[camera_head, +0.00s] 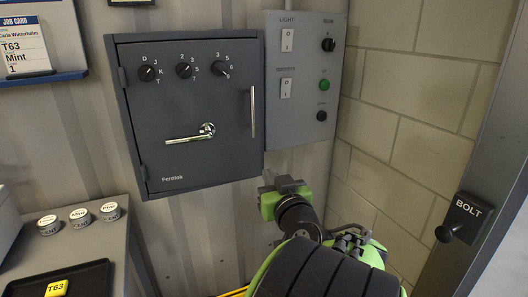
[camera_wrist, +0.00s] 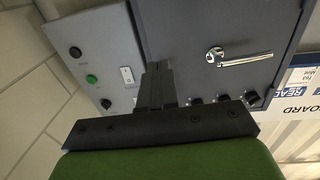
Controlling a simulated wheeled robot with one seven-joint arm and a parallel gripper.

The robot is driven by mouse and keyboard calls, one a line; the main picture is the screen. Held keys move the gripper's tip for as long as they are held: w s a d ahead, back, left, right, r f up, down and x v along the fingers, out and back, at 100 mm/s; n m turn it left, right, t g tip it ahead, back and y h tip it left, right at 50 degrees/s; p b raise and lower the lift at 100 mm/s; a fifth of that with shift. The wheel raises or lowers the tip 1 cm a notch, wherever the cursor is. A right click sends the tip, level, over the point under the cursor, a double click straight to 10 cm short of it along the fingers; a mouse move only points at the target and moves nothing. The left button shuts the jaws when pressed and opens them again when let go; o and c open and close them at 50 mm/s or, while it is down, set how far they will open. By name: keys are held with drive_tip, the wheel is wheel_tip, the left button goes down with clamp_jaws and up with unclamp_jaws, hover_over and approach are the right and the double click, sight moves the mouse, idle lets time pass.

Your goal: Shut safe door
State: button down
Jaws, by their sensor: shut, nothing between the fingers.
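The safe (camera_head: 190,115) is a dark grey wall box marked Ferntek. Its door has three dials (camera_head: 184,70) along the top, a silver lever handle (camera_head: 190,134) lying level, and an upright silver bar (camera_head: 252,112) near the right edge. Hinges show on the left. The door looks flush or nearly so; I cannot tell whether a small gap is left. My gripper (camera_head: 268,180) is below the door's lower right corner, fingers together and empty. In the wrist view, which is upside down, the fingers (camera_wrist: 157,68) overlap the safe's edge; contact is unclear. The lever (camera_wrist: 240,60) shows there too.
A grey switch panel (camera_head: 302,105) with a green button adjoins the safe on the right. A brick wall (camera_head: 400,120) and a BOLT knob (camera_head: 448,232) stand farther right. A counter (camera_head: 95,240) with several round tins and a black tray (camera_head: 95,278) is lower left.

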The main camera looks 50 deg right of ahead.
sight(250, 146)
drive_tip(key=p+x, duration=0.3)
drive_tip(key=x, duration=1)
drive_tip(key=shift+w+d+p, duration=0.1)
drive_tip(key=shift+w+p, duration=0.2)
drive_tip(key=shift+w, duration=0.05)
drive_tip(key=x, duration=0.3)
drive_tip(key=shift+w+d+r, duration=0.1)
drive_tip(key=shift+w, duration=0.05)
drive_tip(key=shift+r, duration=0.2)
